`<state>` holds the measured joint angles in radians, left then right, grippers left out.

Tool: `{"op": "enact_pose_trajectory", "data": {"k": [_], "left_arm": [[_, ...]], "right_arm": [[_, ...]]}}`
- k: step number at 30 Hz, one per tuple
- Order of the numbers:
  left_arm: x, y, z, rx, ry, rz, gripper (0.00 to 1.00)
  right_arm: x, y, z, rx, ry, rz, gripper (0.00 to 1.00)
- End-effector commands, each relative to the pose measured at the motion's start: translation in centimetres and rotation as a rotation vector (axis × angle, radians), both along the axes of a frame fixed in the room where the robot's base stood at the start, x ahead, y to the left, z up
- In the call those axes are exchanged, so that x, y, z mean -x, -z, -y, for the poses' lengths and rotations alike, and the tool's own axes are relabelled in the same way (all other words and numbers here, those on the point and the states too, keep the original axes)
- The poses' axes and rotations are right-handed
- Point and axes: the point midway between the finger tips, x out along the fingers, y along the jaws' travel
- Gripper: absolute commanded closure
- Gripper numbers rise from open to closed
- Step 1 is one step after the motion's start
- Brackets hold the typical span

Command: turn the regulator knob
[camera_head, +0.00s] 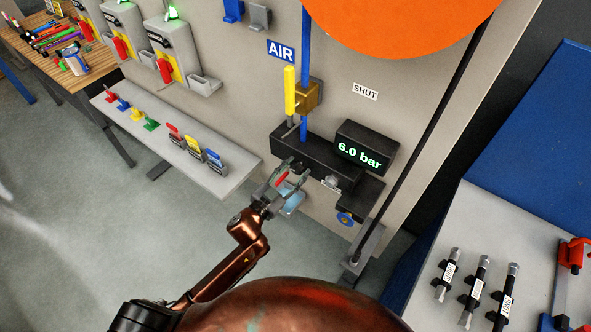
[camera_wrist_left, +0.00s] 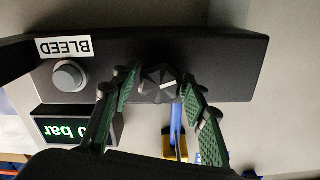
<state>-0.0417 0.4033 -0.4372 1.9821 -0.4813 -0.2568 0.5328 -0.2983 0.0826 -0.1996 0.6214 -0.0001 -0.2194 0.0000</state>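The regulator knob (camera_wrist_left: 158,84) is dark and faceted, with a light mark on it. It sits on the face of a black block (camera_wrist_left: 225,65) in the left wrist view. My left gripper (camera_wrist_left: 160,82) is open, its green-padded fingertips on either side of the knob; I cannot tell whether they touch it. In the head view, my left gripper (camera_head: 288,178) is at the front of the black block (camera_head: 312,155) and hides the knob. The display (camera_head: 359,149) reads 6.0 bar. My right gripper is not in view.
A grey button (camera_wrist_left: 69,75) labelled BLEED is beside the knob. A yellow lever (camera_head: 290,92) stands upright by the blue pipe (camera_head: 304,60), near a SHUT label (camera_head: 365,91). A shelf (camera_head: 225,172) with coloured pieces is at left, a bench (camera_head: 420,300) at right.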

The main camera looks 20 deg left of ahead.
Motion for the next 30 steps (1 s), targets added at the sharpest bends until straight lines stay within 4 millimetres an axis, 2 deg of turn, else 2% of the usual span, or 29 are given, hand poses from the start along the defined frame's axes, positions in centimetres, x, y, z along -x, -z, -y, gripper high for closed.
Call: {"op": "enact_pose_trajectory", "data": {"k": [2,13,17,24,30], "left_arm": [[0.0,0.0,0.0,0.000,0.000,0.000,0.66],[0.0,0.0,0.0,0.000,0.000,0.000,0.92],[0.0,-0.1,0.0,0.022,0.000,-0.008,0.92],[0.0,-0.5,0.0,0.228,-0.001,-0.083,0.92],[0.0,-0.2,0.0,0.326,0.000,-0.116,0.92]], "right_arm": [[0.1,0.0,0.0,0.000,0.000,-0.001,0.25],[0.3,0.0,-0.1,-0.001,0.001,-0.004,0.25],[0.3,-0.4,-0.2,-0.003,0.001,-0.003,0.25],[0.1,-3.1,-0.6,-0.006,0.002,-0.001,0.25],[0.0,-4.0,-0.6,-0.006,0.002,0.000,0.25]]}}
